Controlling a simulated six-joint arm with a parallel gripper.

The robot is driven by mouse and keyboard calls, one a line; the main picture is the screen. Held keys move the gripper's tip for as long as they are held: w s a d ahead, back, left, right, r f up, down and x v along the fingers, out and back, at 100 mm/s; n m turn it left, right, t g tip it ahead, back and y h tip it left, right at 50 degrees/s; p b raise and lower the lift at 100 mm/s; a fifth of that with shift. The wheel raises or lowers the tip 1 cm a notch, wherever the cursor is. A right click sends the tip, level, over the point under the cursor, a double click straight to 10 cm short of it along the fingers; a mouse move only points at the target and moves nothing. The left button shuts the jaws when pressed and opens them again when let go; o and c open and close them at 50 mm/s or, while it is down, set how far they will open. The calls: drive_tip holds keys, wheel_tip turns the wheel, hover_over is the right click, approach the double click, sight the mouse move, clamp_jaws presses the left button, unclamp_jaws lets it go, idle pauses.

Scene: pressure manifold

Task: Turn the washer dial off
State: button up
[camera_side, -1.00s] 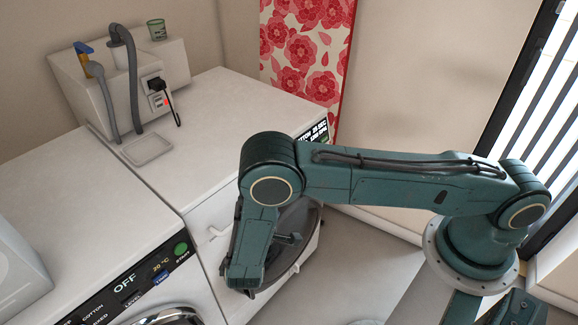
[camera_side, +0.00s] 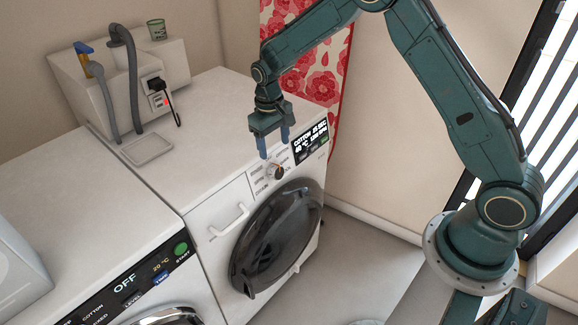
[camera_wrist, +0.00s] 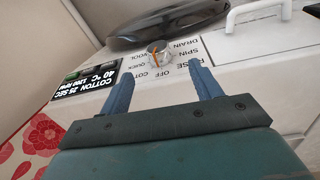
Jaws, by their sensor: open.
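The washer dial (camera_side: 275,172) is a small round metallic knob with an orange mark, on the front panel of the right-hand washer (camera_side: 225,190). In the wrist view the dial (camera_wrist: 158,55) has printed labels around it, including OFF, COTTON, QUICK, WOOL, DRAIN, SPIN. The orange mark appears on the label side nearer WOOL and QUICK, though its exact setting is hard to tell. My gripper (camera_side: 275,148) is open and empty, with its two blue fingers just above the dial. In the wrist view my gripper (camera_wrist: 160,82) has its fingers either side of the dial's line, apart from it.
The lit display (camera_side: 310,140) reads COTTON, 40 °C. A drawer handle (camera_side: 230,220) sticks out left of the dial, above the closed round door (camera_side: 275,240). A second machine (camera_side: 90,230) stands at left. A socket box (camera_side: 130,85) with hoses stands behind.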

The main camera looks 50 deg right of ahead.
sight(277, 167)
drive_tip(key=shift+y, duration=0.6)
drive_tip(key=r, duration=0.1)
drive_tip(key=d+r, duration=0.2)
drive_tip(key=r, duration=0.1)
drive_tip(key=shift+w, duration=0.15)
drive_tip(key=shift+a+f, duration=0.1)
drive_tip(key=shift+f, duration=0.15)
drive_tip(key=f, duration=1.3)
drive_tip(key=shift+a+f, duration=0.25)
drive_tip(key=shift+a, duration=0.1)
drive_tip(key=c, duration=1)
